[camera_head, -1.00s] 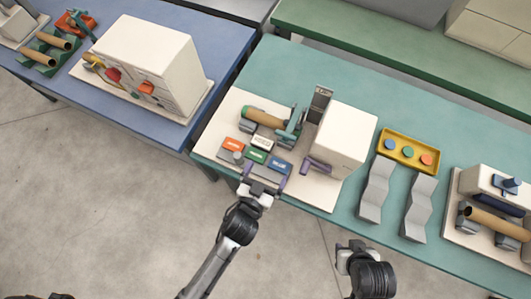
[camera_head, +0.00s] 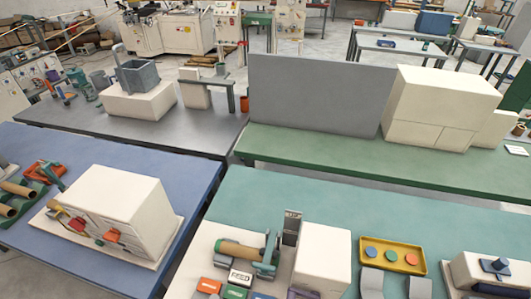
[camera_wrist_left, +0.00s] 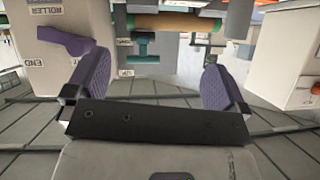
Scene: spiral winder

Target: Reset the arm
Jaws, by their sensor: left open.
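My left gripper (camera_wrist_left: 155,62) shows in the left wrist view, its two purple fingers wide apart with nothing between them. Beyond the fingers is the winder, with a brown roller (camera_wrist_left: 165,21) at the top and a white block (camera_wrist_left: 42,58) marked ROLLER and END at the left. A purple lever (camera_wrist_left: 66,40) sticks out from that block. In the head view the winder's white block (camera_head: 322,262) and brown tube (camera_head: 238,249) stand on the teal table (camera_head: 385,222). Neither of my arms shows in the head view, and my right gripper is in neither current view.
A blue table (camera_head: 95,150) with a white machine (camera_head: 122,215) lies left. A yellow tray (camera_head: 391,256) with coloured discs is right of the winder. A green table (camera_head: 320,170) with a grey panel (camera_head: 312,95) stands behind. Bare floor shows under the winder in the wrist view.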

